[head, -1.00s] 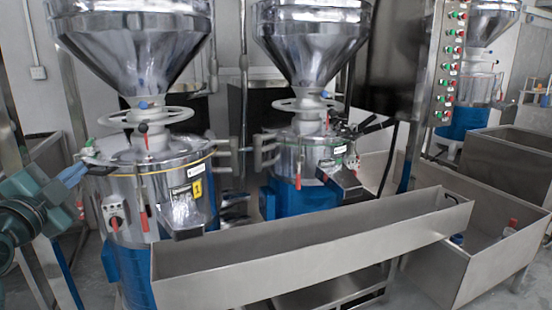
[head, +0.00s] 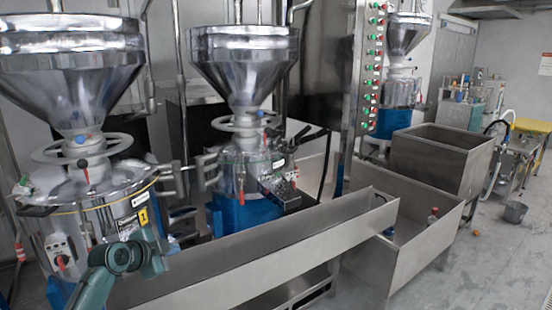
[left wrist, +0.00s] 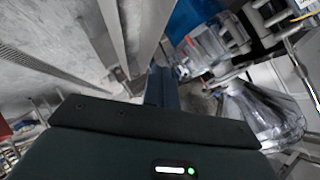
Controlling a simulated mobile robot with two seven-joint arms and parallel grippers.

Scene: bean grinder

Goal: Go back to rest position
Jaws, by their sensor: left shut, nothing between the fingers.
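My left arm (head: 122,258) shows in green at the lower left of the head view, in front of the left grinder. The left wrist view shows the left gripper (left wrist: 161,88) from behind, with its fingers together and nothing held between them. The left grinder (head: 95,195) is a steel drum with a yellow tag and a large funnel on top. A second grinder (head: 240,165) with a blue base stands to its right. My right gripper is in neither view.
A long steel trough (head: 255,262) runs in front of the grinders, close to my left arm. A steel bin (head: 415,245) and a taller steel tank (head: 440,155) stand to the right. Free floor (head: 490,270) lies at the lower right, with a grey bucket (head: 515,212) farther back.

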